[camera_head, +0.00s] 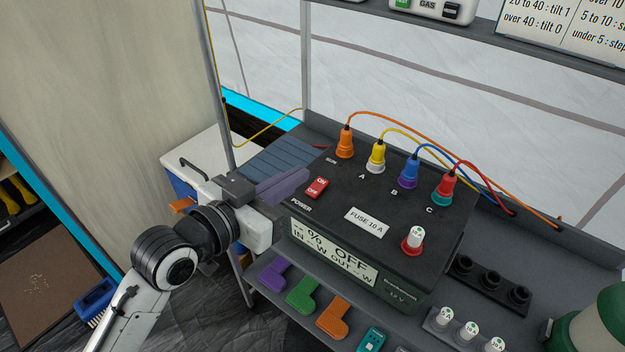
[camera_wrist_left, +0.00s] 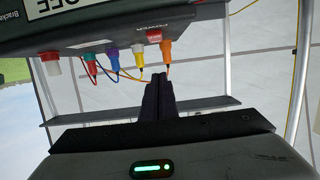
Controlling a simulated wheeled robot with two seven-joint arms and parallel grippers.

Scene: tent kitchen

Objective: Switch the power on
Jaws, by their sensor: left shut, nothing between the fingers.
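The black power box (camera_head: 385,215) stands on the grey shelf, its display (camera_head: 333,250) reading "OFF". The red POWER rocker switch (camera_head: 317,188) marked ON and OFF sits on its top left; it also shows in the left wrist view (camera_wrist_left: 153,37), upside down. My left gripper (camera_head: 303,174) reaches in from the left, its fingers shut and empty, with the tips just left of the switch. In the left wrist view the closed dark fingers (camera_wrist_left: 158,82) point toward the switch and orange plug, with a visible gap. My right gripper is not in view.
Orange (camera_head: 345,145), yellow (camera_head: 377,158), blue (camera_head: 408,172) and red (camera_head: 444,187) plugs with cables stand on the box top. A white-topped fuse (camera_head: 413,240) sits at its right. Coloured pieces (camera_head: 302,294) lie along the front ledge. A green-white canister (camera_head: 597,325) stands at the right.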

